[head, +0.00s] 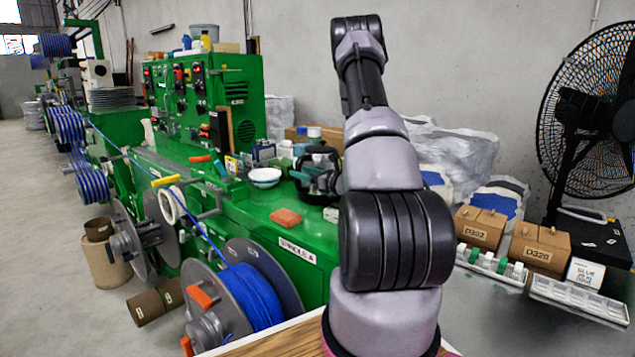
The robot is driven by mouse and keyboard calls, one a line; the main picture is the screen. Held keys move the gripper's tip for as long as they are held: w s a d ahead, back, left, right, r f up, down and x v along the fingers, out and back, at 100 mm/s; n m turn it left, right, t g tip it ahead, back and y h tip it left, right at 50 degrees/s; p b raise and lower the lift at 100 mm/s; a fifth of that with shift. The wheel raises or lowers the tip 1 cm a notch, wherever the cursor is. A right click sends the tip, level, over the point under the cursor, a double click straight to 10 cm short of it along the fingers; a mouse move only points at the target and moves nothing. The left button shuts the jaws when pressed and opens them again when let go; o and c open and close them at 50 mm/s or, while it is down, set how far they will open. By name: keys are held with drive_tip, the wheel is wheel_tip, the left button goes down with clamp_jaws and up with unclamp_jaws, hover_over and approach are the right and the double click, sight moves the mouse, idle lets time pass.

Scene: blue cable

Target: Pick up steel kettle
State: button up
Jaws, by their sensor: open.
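A dark, rounded, shiny object with a black arched handle, which looks like the steel kettle (322,186), stands on the green machine's top, just left of my arm. Small teal and dark pieces overlap its front, and I cannot tell what they are. My arm rises close to the camera and covers the area right of the kettle. My gripper does not show in the head view, so its place relative to the kettle is hidden.
A white bowl (265,178), bottles and small boxes crowd the kettle's left. An orange-brown block (286,217) lies in front on the green machine (250,208). A blue cable spool (252,298) stands below. Cardboard boxes (538,246) and a black fan (590,115) are at right.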

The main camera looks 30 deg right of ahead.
drive_tip(key=shift+x, duration=1.3)
clamp_jaws()
drive_tip(key=shift+r, duration=0.1)
